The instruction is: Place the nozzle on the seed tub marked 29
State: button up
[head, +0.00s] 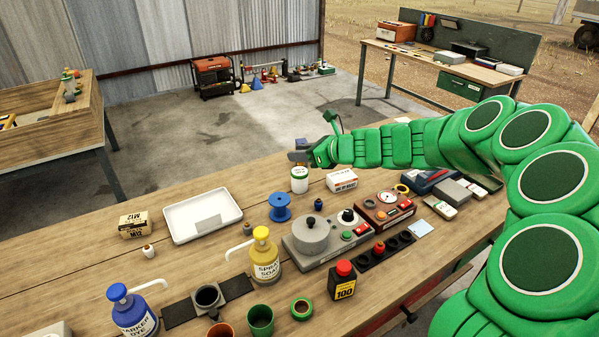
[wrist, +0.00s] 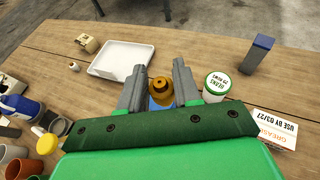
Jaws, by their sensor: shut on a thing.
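My gripper (head: 298,156) is above the far part of the bench in the head view. In the wrist view my gripper (wrist: 160,82) is shut on a brass-coloured nozzle (wrist: 160,91), which sits between the two grey fingers. I cannot make out the nozzle in the head view. The seed tub (wrist: 217,84) is white with a green rim, and its label reads BEANS 29 ROWS. It stands upright just right of the fingers in the wrist view, apart from the nozzle. In the head view the tub (head: 299,180) stands just below my gripper, its top partly visible.
A white box (head: 342,180) and a blue-grey block (wrist: 258,52) stand close to the tub. A blue spool (head: 280,208), white tray (head: 203,216) and grey machine (head: 312,240) are nearby. Bottles and cups crowd the front edge. Bare wood lies left of the tub.

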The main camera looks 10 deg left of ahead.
jog(key=w+d, duration=0.1)
jog(key=d, duration=0.1)
send_over(299, 171)
jog(key=shift+m+t, duration=0.3)
jog(key=shift+f, duration=6.25)
jog(key=o, duration=1)
jog(key=shift+f, duration=0.1)
